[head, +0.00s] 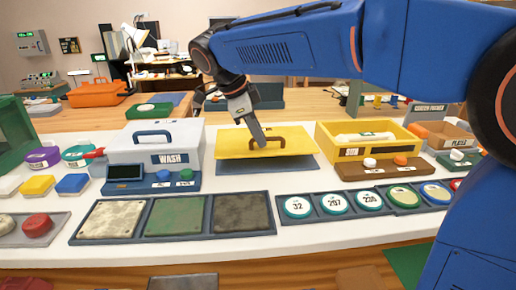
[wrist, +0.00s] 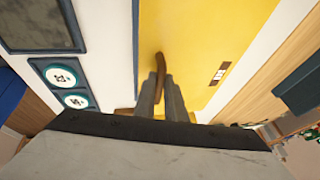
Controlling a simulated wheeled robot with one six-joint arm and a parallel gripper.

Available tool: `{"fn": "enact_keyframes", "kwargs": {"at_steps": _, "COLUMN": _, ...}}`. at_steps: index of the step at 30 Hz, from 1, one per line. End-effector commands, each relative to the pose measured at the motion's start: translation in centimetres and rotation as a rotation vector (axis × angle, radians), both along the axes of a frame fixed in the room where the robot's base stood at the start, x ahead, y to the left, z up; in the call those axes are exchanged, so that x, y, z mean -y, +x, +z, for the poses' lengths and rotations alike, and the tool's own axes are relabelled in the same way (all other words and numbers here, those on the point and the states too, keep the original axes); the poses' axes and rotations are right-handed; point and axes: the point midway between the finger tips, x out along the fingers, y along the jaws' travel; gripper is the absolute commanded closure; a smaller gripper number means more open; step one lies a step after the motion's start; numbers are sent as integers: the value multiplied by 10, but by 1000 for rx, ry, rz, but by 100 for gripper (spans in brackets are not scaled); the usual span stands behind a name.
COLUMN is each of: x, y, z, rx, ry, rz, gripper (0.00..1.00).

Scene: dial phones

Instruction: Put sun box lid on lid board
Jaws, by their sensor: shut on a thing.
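The yellow lid (head: 235,142) has a brown handle (head: 268,131) on top. It lies flat over the dark blue board (head: 268,168), whose front strip shows below the lid's near edge. Whether the lid touches the board or hangs just above it, I cannot tell. My gripper (head: 260,143) points down at the lid and is shut on the handle. In the wrist view, the gripper fingers (wrist: 161,95) close around the brown handle, with the yellow lid (wrist: 205,40) beneath. The open yellow box (head: 380,150) stands to the right with a white item inside.
A white WASH box (head: 160,142) stands to the left of the board. In front are a tray of grey and green plates (head: 175,218) and a row of numbered round dials (head: 330,204). A wooden box (head: 440,138) stands at the far right.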

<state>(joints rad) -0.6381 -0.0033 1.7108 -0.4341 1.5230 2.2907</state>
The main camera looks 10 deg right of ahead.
Motion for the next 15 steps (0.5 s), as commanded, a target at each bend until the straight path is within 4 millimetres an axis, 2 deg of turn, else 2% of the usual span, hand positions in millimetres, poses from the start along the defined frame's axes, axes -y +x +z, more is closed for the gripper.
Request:
{"fn": "enact_keyframes", "kwargs": {"at_steps": 9, "x": 0, "y": 0, "z": -37, "rx": -1, "ry": -1, "rz": 0, "gripper": 100}}
{"fn": "enact_keyframes", "kwargs": {"at_steps": 15, "x": 0, "y": 0, "z": -39, "rx": 1, "ry": 0, "rz": 0, "gripper": 100}}
